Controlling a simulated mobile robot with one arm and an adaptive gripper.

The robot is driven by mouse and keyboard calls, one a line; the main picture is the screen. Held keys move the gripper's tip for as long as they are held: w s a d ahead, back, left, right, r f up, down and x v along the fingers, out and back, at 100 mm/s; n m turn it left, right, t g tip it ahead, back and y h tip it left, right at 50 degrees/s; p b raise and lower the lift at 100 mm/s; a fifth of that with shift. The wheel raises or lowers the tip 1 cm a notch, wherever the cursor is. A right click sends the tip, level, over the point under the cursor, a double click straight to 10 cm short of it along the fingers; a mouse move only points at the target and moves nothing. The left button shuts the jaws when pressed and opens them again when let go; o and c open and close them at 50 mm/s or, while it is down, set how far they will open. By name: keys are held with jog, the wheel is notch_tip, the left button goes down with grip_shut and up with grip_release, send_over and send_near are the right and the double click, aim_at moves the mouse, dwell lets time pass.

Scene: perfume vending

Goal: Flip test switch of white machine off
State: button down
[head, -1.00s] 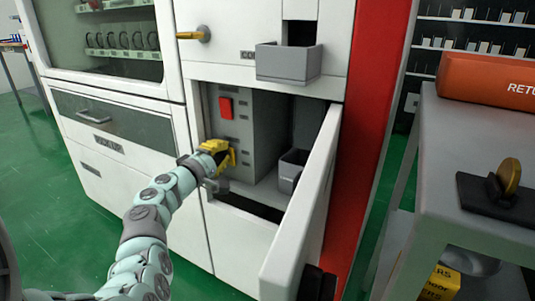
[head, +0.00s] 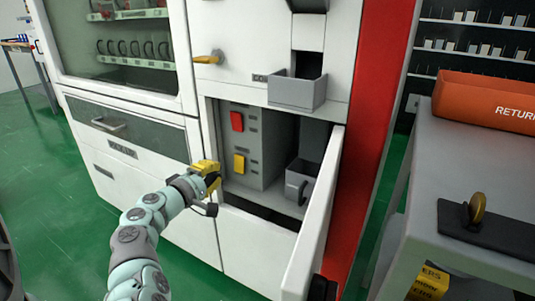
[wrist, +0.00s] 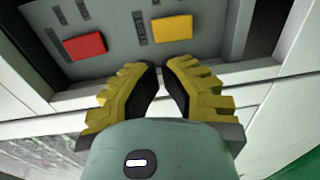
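The white machine (head: 158,168) has an open compartment with a grey control panel (head: 264,133).
The compartment door (head: 317,220) stands open on the right. A small grey bin (head: 298,182) is inside the compartment, and a grey tray (head: 297,91) juts out above. A grey table (head: 424,245) stands right.

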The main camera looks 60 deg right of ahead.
jog(key=a, duration=0.2)
jog(key=a+p, duration=0.1)
jog(key=a+r, duration=0.1)
jog(key=a, duration=0.1)
jog(key=shift+s+a, duration=0.2)
jog(key=shift+a, duration=0.1)
